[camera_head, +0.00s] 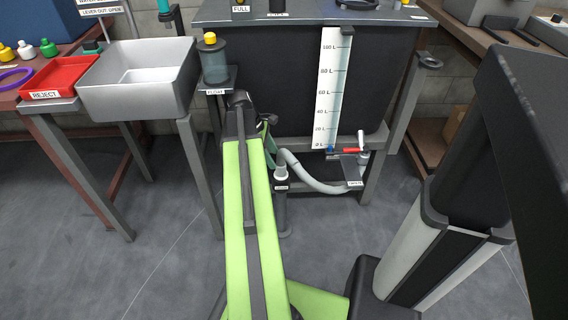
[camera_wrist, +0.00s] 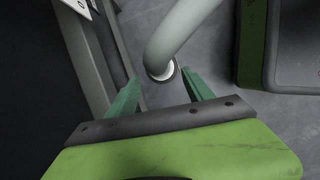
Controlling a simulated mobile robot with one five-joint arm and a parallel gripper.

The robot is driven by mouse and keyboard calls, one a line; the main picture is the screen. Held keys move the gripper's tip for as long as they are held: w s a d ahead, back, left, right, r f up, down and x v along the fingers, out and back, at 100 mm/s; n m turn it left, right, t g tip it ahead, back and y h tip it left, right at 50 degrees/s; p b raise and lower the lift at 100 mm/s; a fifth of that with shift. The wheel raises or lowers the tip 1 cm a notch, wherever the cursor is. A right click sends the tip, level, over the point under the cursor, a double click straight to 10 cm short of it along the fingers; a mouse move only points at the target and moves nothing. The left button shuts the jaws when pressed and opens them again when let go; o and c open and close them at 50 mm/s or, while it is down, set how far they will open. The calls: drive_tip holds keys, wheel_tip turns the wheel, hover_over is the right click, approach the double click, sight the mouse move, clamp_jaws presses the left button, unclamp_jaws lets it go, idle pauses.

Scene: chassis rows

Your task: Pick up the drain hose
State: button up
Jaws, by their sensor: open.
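The drain hose (camera_head: 318,184) is a pale grey curved tube. It runs from the outlet under the big tank, left toward my gripper (camera_head: 268,140). In the wrist view the hose (camera_wrist: 180,38) comes down from the upper right, and its round end lies at the gap between my gripper's (camera_wrist: 159,78) two green fingers. The fingers are apart, one on each side of the hose end, and are not closed on it. In the head view my arm partly hides the gripper and the hose's left end.
The dark tank (camera_head: 290,80) has a level scale (camera_head: 330,90) and a red-handled valve (camera_head: 350,150) low down. A labelled standpipe (camera_head: 281,205) stands beside my arm. A grey sink (camera_head: 140,95) and red reject tray (camera_head: 62,76) are at left. Open floor (camera_head: 130,270) lies in front.

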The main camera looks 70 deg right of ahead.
sight(281, 164)
drive_tip(key=b+x, duration=0.2)
drive_tip(key=x, duration=0.1)
drive_tip(key=s+b+x, duration=0.1)
drive_tip(key=b+x, duration=0.1)
drive_tip(key=b, duration=0.1)
drive_tip(key=shift+s+d+f, duration=0.1)
drive_tip(key=shift+d+f, duration=0.05)
drive_tip(key=shift+f, duration=0.05)
drive_tip(key=shift+r, duration=0.2)
clamp_jaws()
